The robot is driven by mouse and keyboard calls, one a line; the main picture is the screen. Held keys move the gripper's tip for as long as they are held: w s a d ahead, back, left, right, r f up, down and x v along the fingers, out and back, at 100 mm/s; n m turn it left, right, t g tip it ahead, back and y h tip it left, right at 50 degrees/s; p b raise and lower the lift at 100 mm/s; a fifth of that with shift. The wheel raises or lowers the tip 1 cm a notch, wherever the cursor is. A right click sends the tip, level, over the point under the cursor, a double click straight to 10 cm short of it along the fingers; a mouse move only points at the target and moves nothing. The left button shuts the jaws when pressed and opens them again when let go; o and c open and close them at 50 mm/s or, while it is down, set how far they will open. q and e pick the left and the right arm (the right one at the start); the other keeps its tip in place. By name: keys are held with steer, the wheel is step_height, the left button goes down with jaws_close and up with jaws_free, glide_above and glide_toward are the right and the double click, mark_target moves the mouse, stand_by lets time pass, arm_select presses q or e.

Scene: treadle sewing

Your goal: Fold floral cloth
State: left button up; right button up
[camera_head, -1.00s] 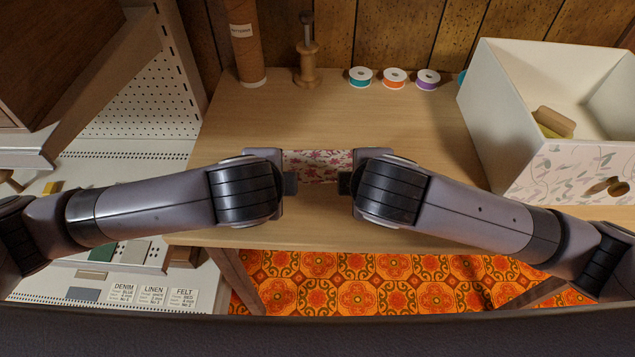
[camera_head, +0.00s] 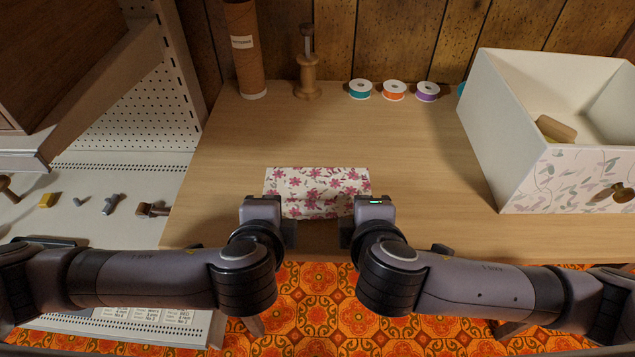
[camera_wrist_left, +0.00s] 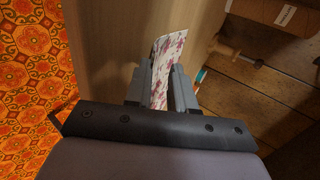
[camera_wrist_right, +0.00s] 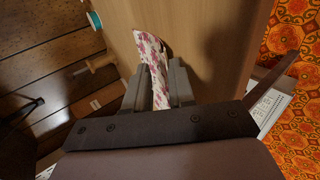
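The floral cloth (camera_head: 317,188), white with pink and red flowers, lies on the table in front of me as a wide strip with an uneven front edge. My left gripper (camera_head: 288,235) is at its front left corner, and my right gripper (camera_head: 347,233) is at its front right corner. The two face each other, a short gap apart. In the left wrist view the fingers (camera_wrist_left: 158,92) stand apart with cloth (camera_wrist_left: 166,62) showing between them. The right wrist view shows the same, fingers (camera_wrist_right: 156,90) apart and cloth (camera_wrist_right: 152,55) between. Contact is unclear.
The wooden table (camera_head: 420,160) is clear around the cloth. A white drawer box (camera_head: 510,140) stands at the right. Thread spools (camera_head: 394,90), a wooden spindle (camera_head: 307,75) and a brown tube (camera_head: 245,50) line the back. A white pegboard shelf (camera_head: 110,215) is at the left.

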arm_select(q)
steer(key=o, duration=0.3)
arm_select(e)
steer(key=o, duration=0.3)
arm_select(q)
steer(key=s+r, duration=0.4)
steer(key=r, duration=0.5)
arm_select(e)
steer(key=s+r, duration=0.4)
steer(key=r, duration=0.5)
